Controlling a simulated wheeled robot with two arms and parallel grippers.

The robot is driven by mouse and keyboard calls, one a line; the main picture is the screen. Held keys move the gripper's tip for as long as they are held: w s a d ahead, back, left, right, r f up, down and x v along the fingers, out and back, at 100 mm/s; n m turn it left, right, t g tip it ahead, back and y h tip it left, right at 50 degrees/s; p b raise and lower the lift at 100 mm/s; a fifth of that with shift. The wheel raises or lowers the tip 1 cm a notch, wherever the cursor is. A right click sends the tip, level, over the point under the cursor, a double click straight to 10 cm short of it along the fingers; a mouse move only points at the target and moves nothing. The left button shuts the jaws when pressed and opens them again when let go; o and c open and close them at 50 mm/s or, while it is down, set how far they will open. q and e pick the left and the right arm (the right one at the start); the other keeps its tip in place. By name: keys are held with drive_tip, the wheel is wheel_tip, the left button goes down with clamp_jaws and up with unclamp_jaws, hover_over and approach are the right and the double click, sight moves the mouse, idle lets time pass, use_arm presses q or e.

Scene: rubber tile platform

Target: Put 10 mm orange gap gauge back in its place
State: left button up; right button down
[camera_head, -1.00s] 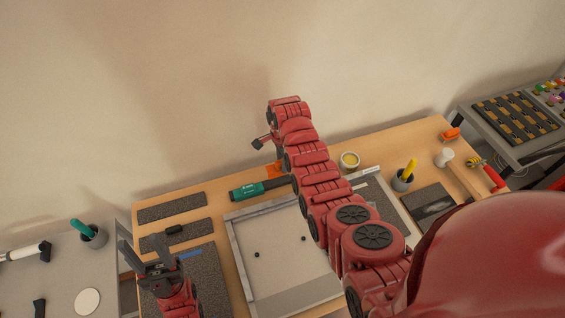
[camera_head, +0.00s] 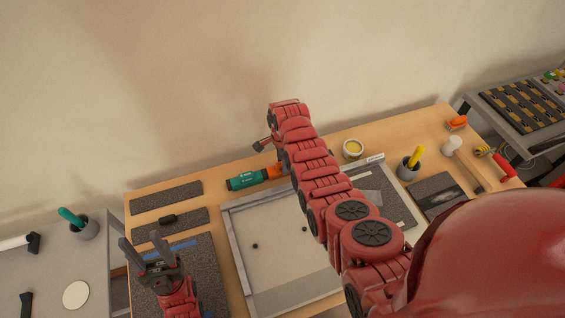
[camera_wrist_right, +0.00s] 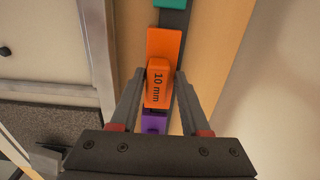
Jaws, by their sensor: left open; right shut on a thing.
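The orange gap gauge marked 10 mm (camera_wrist_right: 157,88) is between the fingers of my right gripper (camera_wrist_right: 160,75) in the right wrist view; the gripper is shut on it. A flat orange part (camera_wrist_right: 164,44) shows just beyond the label. A dark strip (camera_wrist_right: 173,22) runs behind, with a teal piece (camera_wrist_right: 171,3) above and a purple piece (camera_wrist_right: 153,123) below. In the head view, orange (camera_head: 274,171) shows beside the teal piece (camera_head: 247,180), while my right arm hides the right fingers. I cannot tell whether the gauge is seated. My left gripper (camera_head: 138,237) is open and empty.
A framed grey plate (camera_head: 232,240) fills the bench middle. Dark foam pads (camera_head: 165,197) lie at left. The wall is behind the bench.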

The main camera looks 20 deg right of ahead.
drive_tip(key=shift+f, duration=0.25)
idle(0.4)
drive_tip(key=shift+c, duration=1.5)
unclamp_jaws()
drive_tip(key=shift+r+b, duration=0.15)
drive_tip(key=shift+b, duration=0.15)
drive_tip(key=shift+r, duration=0.55)
wheel_tip(320, 180, up, 7)
drive_tip(key=shift+f+b, duration=0.2)
drive_tip(key=shift+b, duration=0.55)
wheel_tip(320, 180, up, 10)
drive_tip(key=p, duration=0.8)
drive_tip(key=shift+f+p, duration=0.25)
drive_tip(key=shift+p, duration=0.1)
drive_tip(key=shift+s+f, duration=0.1)
